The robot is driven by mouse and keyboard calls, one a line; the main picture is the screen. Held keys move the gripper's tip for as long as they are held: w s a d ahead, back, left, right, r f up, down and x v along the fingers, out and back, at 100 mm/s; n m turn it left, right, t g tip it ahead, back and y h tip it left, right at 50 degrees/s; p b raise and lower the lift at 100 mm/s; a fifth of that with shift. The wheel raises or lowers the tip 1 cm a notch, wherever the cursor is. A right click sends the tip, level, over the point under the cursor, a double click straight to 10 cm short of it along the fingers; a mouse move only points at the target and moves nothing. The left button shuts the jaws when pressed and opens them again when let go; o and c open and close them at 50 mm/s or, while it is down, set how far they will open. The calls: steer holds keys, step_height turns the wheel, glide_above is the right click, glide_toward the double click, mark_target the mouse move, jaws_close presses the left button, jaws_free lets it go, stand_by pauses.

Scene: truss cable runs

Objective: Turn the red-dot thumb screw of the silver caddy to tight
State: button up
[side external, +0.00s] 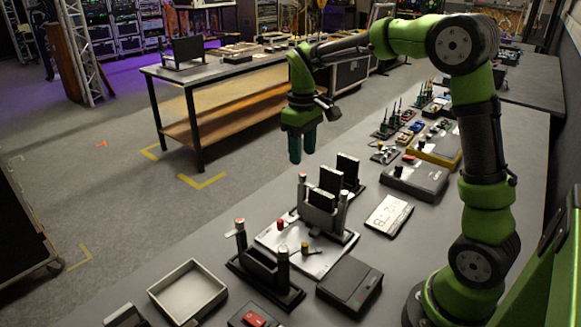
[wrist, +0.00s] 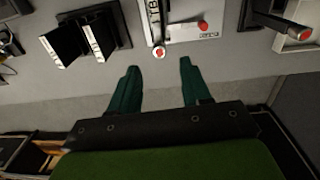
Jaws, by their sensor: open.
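The silver caddy (side external: 318,221) stands on a pale plate on the bench, with a black panel upright in it and a post at each end. A red-dot thumb screw (wrist: 158,52) shows in the wrist view, near the upper middle, apparently on the near post of this caddy; in the side view a reddish-topped post (side external: 302,178) rises at its left end. The screw's turn angle cannot be read. My gripper (side external: 302,152) hangs in the air above and beyond the caddy, fingers down. Its green fingers (wrist: 158,72) are apart and empty, with the screw ahead between them.
A black caddy (side external: 262,274) with two posts stands in front. A red knob (side external: 281,225) and a yellow knob (side external: 304,247) rise from the pale plate. A black box (side external: 350,284), an open tray (side external: 188,291) and a white labelled block (side external: 389,215) are nearby.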

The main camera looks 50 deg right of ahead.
mark_target(300, 173)
step_height(300, 173, up, 11)
stand_by(0.5)
steer(key=s+a+f+m+t+y, duration=0.1)
steer(key=s+a+f+m+t, duration=0.1)
steer(key=s+a, duration=0.3)
steer(key=s+a+f+m+t+y, duration=0.1)
steer(key=s+a+t, duration=0.4)
steer(key=s, duration=0.8)
step_height(300, 173, down, 3)
steer(key=shift+a+r+m, duration=0.15)
steer(key=shift+a+m, duration=0.15)
steer(key=shift+m, duration=0.4)
steer(key=shift+w, duration=0.1)
steer(key=shift+c, duration=0.3)
